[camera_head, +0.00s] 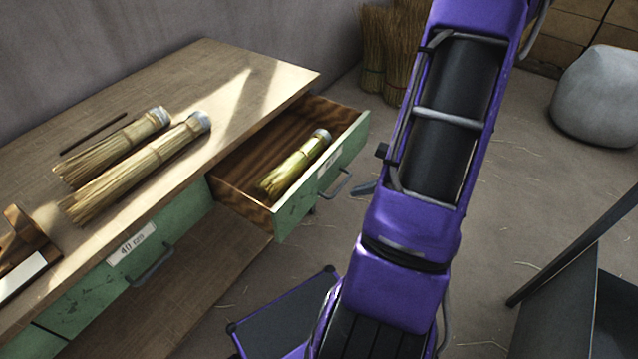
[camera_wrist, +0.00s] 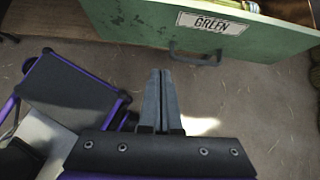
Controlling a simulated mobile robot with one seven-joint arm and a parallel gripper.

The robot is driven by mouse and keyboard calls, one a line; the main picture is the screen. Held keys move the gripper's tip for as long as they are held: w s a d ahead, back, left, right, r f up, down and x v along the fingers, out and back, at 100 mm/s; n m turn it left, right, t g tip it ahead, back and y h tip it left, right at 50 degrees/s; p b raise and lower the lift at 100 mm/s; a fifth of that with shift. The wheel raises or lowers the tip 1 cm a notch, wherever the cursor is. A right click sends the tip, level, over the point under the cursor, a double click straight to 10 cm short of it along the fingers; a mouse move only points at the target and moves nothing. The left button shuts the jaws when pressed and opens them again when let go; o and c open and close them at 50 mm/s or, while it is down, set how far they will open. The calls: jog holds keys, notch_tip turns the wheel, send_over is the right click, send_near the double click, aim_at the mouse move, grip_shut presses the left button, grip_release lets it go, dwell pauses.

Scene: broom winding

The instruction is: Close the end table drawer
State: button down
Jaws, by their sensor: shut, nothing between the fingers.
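The end table (camera_head: 215,85) has a wooden top and green drawer fronts. Its far drawer (camera_head: 300,205) is pulled out, with a small straw broom bundle (camera_head: 295,165) inside. The drawer's green front also shows in the wrist view (camera_wrist: 130,22), with a label reading GREEN and a dark handle (camera_wrist: 195,61). My gripper (camera_wrist: 160,72) is shut and empty, its fingertips just in front of the drawer front, near the left end of the handle in the wrist view. In the head view, my fingers (camera_head: 364,188) show just right of the handle (camera_head: 337,186), partly hidden by my arm.
Two straw bundles (camera_head: 135,165) and a thin dark stick (camera_head: 93,133) lie on the tabletop. The near drawer (camera_head: 120,265) is shut. Straw bundles (camera_head: 375,50) stand by the wall. A grey pouf (camera_head: 598,95) sits at the right on open floor.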

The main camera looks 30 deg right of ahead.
jog(key=b, duration=0.2)
send_near(313, 191)
jog(key=shift+x, duration=3)
jog(key=shift+d+f, duration=0.1)
